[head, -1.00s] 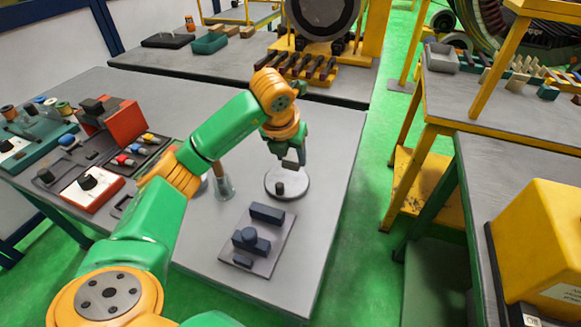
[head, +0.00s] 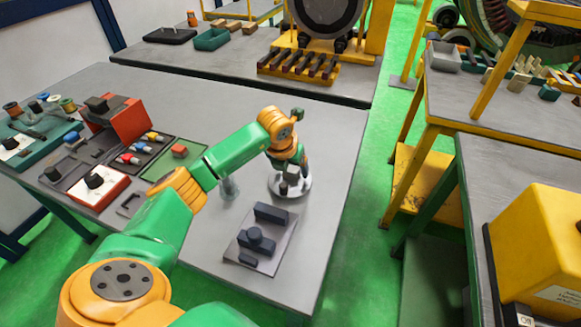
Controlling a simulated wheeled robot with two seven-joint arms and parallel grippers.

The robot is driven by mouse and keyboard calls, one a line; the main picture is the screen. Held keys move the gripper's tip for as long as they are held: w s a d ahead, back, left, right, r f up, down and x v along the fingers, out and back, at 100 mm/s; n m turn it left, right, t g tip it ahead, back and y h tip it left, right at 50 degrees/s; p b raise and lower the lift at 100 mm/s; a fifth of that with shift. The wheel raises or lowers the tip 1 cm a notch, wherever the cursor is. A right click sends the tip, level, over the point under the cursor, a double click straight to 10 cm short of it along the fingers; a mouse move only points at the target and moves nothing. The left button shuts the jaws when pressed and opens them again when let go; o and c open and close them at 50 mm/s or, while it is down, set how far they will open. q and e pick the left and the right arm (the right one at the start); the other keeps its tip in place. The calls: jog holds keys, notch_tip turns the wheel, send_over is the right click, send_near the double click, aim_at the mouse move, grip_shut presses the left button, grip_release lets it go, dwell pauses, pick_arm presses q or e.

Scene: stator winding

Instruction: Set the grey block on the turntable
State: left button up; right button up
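The turntable (head: 303,189) is a light round disc on the grey table, in the right half of the table. My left gripper (head: 290,179) points down just above the disc and hides part of it. A small dark grey piece (head: 284,188) stands on the disc right by the fingertips. I cannot tell whether it is the grey block or a part of the turntable. The fingers are too small and dark to show whether they are open or shut, or hold anything. My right gripper is not in view.
A flat plate (head: 282,246) with dark blocks lies in front of the turntable. The table's right edge is close to the turntable.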

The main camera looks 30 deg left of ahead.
pick_arm(q)
jog(key=shift+r, duration=0.3)
jog(key=v, duration=1.1)
jog(key=shift+s+r+b, duration=0.2)
jog(key=shift+r+b, duration=0.15)
jog(key=shift+b, duration=0.1)
